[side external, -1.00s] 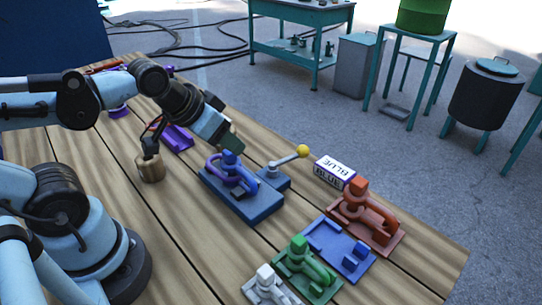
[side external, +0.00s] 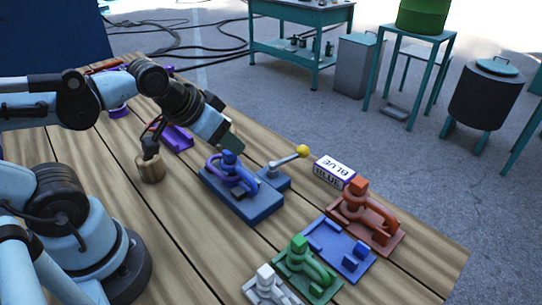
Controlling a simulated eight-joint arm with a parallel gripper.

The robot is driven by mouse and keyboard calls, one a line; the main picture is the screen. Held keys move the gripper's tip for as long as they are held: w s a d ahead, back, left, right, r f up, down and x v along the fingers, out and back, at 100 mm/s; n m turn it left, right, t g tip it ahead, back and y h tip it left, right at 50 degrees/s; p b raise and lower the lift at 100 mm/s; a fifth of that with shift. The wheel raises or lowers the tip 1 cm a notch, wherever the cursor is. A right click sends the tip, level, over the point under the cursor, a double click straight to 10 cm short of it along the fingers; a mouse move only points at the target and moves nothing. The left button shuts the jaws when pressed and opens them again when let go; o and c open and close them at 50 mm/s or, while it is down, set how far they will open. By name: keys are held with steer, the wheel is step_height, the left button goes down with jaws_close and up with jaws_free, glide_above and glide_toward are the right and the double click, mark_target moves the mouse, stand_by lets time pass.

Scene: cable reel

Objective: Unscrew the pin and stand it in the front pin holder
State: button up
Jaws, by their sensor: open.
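A blue fixture (side external: 250,208) stands on the wooden table, holding a purple-blue shackle (side external: 213,170). A blue pin (side external: 229,158) stands upright at the shackle, its head at the top. My gripper (side external: 232,143) is just above and beside the pin's head, tilted down to the right. It is open, and the far jaw is hidden. I cannot tell whether it touches the pin. I cannot tell which part is the front pin holder. A lever with a yellow ball (side external: 302,151) rises from a block at the fixture's right end.
Orange (side external: 384,238), green (side external: 322,281) and white (side external: 265,286) shackle sets stand at the front right.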

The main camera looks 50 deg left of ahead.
steer(key=shift+o, duration=0.5)
steer(key=r+g, duration=0.1)
steer(key=w+a+r+g, duration=0.1)
steer(key=g, duration=0.1)
steer(key=r+g, duration=0.1)
steer(key=g, duration=0.1)
steer(key=w+a+r+g, duration=0.1)
steer(key=g, duration=0.1)
steer(key=shift+f, duration=1.9)
steer(key=m, duration=1.2)
steer(key=shift+m, duration=0.3)
steer(key=m, duration=0.5)
